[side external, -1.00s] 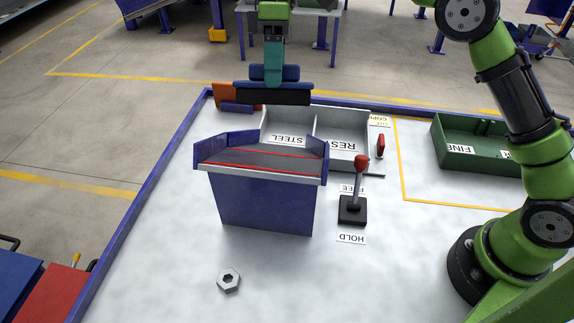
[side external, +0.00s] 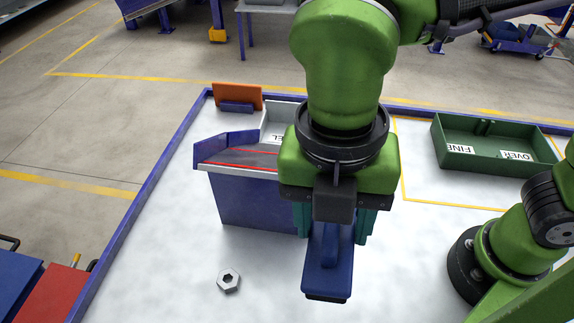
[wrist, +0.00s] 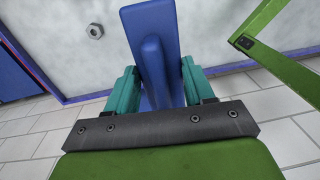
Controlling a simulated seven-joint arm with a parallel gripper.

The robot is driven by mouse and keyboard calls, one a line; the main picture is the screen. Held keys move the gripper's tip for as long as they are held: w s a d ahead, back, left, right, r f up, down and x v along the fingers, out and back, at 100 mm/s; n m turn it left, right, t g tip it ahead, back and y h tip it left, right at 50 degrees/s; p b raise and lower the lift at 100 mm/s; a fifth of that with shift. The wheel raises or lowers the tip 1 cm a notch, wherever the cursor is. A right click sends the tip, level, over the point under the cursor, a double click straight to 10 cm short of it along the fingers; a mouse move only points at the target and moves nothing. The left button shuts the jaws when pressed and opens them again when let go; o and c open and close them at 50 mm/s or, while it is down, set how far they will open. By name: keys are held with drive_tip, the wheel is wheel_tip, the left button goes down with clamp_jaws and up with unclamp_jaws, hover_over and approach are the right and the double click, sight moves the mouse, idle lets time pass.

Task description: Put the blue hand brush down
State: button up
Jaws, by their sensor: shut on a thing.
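My gripper (side external: 333,222) is shut on the blue hand brush (side external: 328,265), which hangs between the teal fingers in front of the blue bench unit (side external: 255,205). In the side external view the brush's dark bristle edge shows at its lower end, over the white tabletop. In the wrist view the brush (wrist: 150,30) stretches away from the teal fingers of my gripper (wrist: 160,85) above the table. I cannot tell whether the brush touches the tabletop. My arm hides the lever and much of the grey bin.
A metal nut (side external: 228,281) lies on the table to the left of the brush; it also shows in the wrist view (wrist: 95,31). The grey bin (side external: 276,122) is partly hidden. A green tray (side external: 490,150) stands at the right. An orange plate (side external: 237,95) stands at the back left.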

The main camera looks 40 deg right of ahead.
drive_tip(key=shift+t+y, duration=0.4)
drive_tip(key=shift+y, duration=0.1)
drive_tip(key=f, duration=2.1)
drive_tip(key=shift+s+f, duration=0.25)
drive_tip(key=shift+f, duration=0.1)
drive_tip(key=shift+f, duration=0.1)
drive_tip(key=o, duration=1.1)
wheel_tip(320, 180, up, 12)
drive_tip(key=shift+s+d, duration=0.15)
